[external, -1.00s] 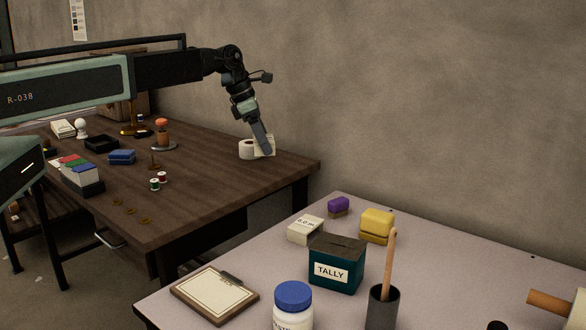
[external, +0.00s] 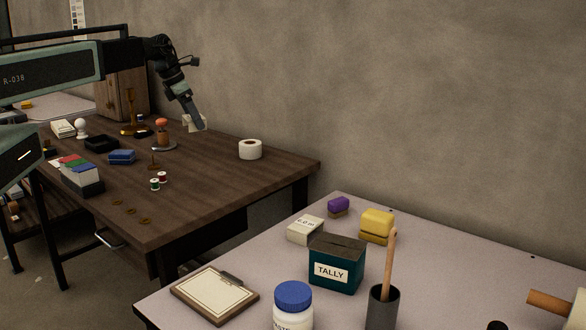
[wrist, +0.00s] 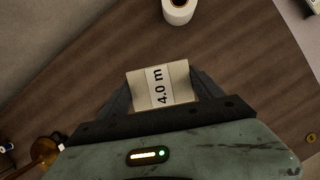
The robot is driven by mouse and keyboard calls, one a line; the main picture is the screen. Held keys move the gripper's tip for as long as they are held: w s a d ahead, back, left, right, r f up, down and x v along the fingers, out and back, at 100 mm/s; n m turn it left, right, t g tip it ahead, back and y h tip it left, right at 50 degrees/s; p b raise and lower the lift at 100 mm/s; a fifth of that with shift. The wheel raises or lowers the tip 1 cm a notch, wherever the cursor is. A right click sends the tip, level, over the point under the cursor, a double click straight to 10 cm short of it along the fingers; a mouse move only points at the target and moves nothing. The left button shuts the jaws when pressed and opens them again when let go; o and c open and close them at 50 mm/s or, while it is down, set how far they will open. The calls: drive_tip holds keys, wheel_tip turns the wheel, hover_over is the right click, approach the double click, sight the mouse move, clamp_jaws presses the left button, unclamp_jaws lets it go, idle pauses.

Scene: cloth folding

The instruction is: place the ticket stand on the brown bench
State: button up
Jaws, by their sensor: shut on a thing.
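A cream wedge-like piece (wrist: 143,92) with a white label reading "4.0 m" sits between my fingers in the wrist view; I take it for the ticket stand. It shows small and pale at the fingertips in the external view (external: 188,125). My gripper (external: 197,126) is shut on it, tilted, and appears to hold it above the far side of the brown bench (external: 215,190). The wrist view shows the dark wood grain below the piece. My fingers partly hide it in the external view.
A white tape roll (external: 250,149) stands near the bench's right end. An orange-topped stamp (external: 162,132), brass stand (external: 131,115) and blue block (external: 121,157) lie left of it. Bare wood lies between stamp and roll. A pale table (external: 240,250) in front holds a tally box (external: 336,265) and other items.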

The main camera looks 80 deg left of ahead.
sight(202, 157)
wheel_tip(202, 157, down, 10)
drive_tip(key=b, duration=0.9)
drive_tip(key=shift+r, duration=0.2)
drive_tip(key=shift+f, duration=0.25)
drive_tip(key=o, duration=1.3)
drive_tip(key=shift+r, duration=0.1)
drive_tip(key=shift+o, duration=0.2)
drive_tip(key=p+v, duration=1.1)
drive_tip(key=v, duration=0.1)
drive_tip(key=shift+r, duration=0.2)
